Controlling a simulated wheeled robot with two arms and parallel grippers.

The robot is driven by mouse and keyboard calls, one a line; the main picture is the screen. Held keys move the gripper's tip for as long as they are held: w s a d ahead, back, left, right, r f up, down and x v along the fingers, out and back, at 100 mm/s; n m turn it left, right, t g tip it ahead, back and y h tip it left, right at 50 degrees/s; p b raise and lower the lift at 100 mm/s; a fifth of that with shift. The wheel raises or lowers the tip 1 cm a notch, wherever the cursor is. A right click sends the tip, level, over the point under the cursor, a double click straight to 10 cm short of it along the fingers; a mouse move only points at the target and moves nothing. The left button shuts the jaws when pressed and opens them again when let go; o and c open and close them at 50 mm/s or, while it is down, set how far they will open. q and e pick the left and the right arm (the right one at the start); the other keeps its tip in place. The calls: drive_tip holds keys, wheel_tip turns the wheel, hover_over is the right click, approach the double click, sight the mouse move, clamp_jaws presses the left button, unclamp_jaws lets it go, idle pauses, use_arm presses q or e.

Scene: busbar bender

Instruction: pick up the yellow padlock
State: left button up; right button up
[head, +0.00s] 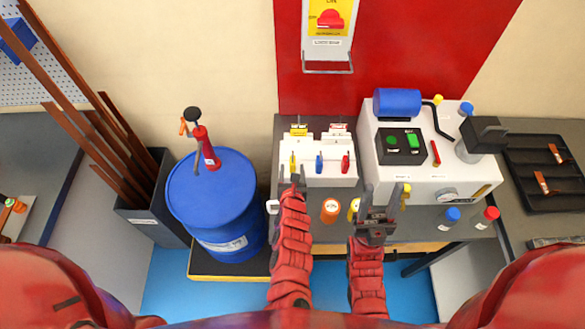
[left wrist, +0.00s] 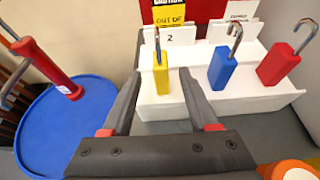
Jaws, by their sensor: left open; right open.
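The yellow padlock (head: 293,164) stands at the left end of a white stepped rack (head: 318,178) on the bench. It also shows in the left wrist view (left wrist: 160,74), upright with its shackle up. The blue padlock (head: 319,164) and the red padlock (head: 345,163) stand to its right. My left gripper (head: 294,182) is open, just in front of the yellow padlock. In the left wrist view the padlock appears between the fingers, toward their tips; I cannot tell whether it is within them. My right gripper (head: 381,193) is open and empty, in front of the white machine.
A blue drum (head: 214,195) with a red-handled tool (head: 205,148) on top stands left of the bench. The white machine (head: 440,177) is right of the rack. A black tray (head: 545,170) lies far right.

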use_arm(q)
drive_tip(key=shift+w+f, duration=0.3)
drive_tip(key=shift+w, duration=0.3)
drive_tip(key=shift+s+r, duration=0.1)
clamp_jaws()
